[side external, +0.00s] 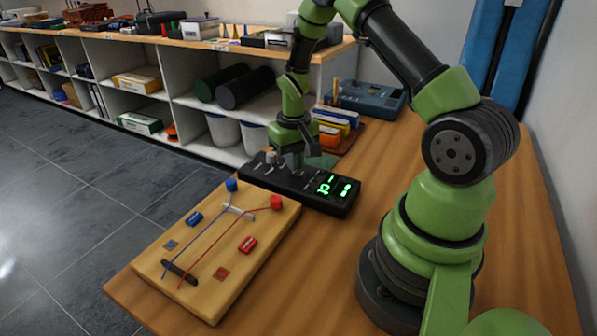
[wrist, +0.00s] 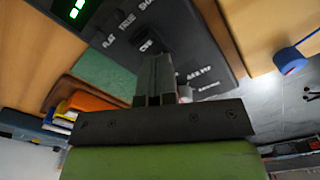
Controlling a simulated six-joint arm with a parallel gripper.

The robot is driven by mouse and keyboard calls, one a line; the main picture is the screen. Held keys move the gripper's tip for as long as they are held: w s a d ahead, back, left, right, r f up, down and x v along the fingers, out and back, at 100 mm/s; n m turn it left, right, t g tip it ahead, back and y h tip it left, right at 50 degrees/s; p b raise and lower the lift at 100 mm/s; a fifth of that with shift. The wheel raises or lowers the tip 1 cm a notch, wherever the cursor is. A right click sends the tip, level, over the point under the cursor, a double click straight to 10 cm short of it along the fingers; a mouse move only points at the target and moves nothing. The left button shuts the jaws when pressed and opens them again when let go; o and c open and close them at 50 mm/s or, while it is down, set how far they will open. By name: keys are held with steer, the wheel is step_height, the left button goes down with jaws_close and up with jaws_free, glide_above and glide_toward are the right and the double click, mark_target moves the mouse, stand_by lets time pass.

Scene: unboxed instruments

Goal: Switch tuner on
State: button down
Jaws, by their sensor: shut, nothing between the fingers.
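The tuner (side external: 325,200) is a long black box lying on the wooden table, with bright green characters lit on its display at the right end. In the wrist view the tuner (wrist: 185,25) shows white labels, among them what looks like FLAT and TRUE, and part of the green display. My gripper (side external: 296,164) is shut and empty, pointing down over the left-middle part of the tuner. In the wrist view my gripper (wrist: 155,70) has its fingers together over the labelled face. Whether the fingertips touch the tuner I cannot tell. A small knob stands near the tuner's left end.
A wooden board (side external: 215,285) with blue and red pegs and strings lies just in front of the tuner. Behind it are an orange and several coloured items (side external: 335,125) on a tray, and a blue-grey device (side external: 370,98).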

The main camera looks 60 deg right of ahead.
steer(key=shift+r, duration=3.1)
steer(key=a+r+t, duration=0.2)
steer(key=a+r, duration=0.3)
steer(key=r, duration=0.4)
steer(key=s+a+r+n+t+y, duration=0.2)
steer(key=s+a+r+t, duration=0.3)
steer(key=s+a+r, duration=0.6)
steer(key=s+a, duration=0.1)
steer(key=s, duration=0.3)
steer(key=c, duration=1.8)
jaws_free()
